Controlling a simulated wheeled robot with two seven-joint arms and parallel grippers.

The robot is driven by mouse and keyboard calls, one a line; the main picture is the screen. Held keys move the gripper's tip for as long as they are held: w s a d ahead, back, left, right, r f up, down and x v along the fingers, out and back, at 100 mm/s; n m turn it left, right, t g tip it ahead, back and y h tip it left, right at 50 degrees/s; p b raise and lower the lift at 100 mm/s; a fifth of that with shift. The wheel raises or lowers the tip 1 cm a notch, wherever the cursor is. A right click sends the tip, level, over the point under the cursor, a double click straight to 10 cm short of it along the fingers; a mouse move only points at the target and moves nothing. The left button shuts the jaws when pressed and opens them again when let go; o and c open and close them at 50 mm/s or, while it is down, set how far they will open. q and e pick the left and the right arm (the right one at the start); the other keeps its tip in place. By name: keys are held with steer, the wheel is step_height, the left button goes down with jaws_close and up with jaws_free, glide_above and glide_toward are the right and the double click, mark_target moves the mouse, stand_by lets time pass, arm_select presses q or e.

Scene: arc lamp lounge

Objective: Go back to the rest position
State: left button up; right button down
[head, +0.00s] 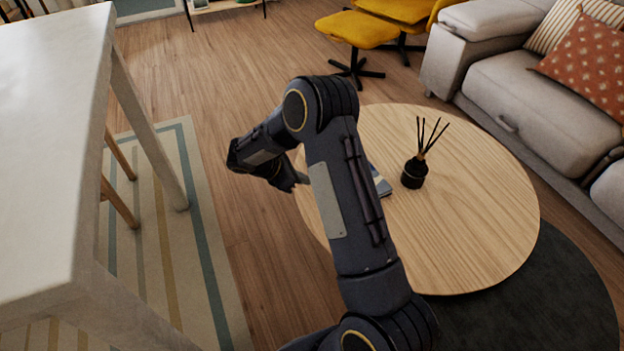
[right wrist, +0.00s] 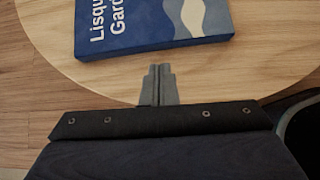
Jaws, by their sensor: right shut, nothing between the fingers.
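My right arm reaches up through the middle of the head view. Its right gripper (head: 301,178) is at the left edge of the round wooden coffee table (head: 470,225). In the right wrist view the two grey fingers (right wrist: 160,72) are together and empty. A blue book (right wrist: 150,36) with white lettering lies on the table just beyond the fingertips, apart from them as far as I can tell. In the head view my arm hides most of the book (head: 380,184). My left gripper is not in view.
A black reed diffuser (head: 414,172) stands on the table right of my arm. A white table (head: 50,120) fills the left side. A grey sofa (head: 545,105) is at the right, a yellow footstool (head: 356,29) behind. Bare wood floor (head: 220,80) lies between.

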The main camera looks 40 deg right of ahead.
steer(key=shift+v, duration=0.95)
steer(key=shift+s+r, duration=0.1)
steer(key=shift+r, duration=0.2)
steer(key=s+a+r+m+t+y, duration=0.2)
steer(key=s+a+r+m+y, duration=0.2)
steer(key=s+r+m+y, duration=0.7)
steer(key=s+a+r+m+t+y, duration=0.1)
steer(key=s+a+r+m+t, duration=0.2)
steer(key=s+a, duration=0.35)
steer(key=s+a+r+m+t+y, duration=0.1)
steer(key=s+a+r+m+t, duration=0.25)
steer(key=s, duration=0.55)
step_height(320, 180, up, 27)
steer(key=p, duration=2.7)
steer(key=shift+s+a+n+g, duration=0.15)
steer(key=shift+a+n+g, duration=0.05)
steer(key=shift+n+g, duration=0.15)
steer(key=shift+f, duration=0.1)
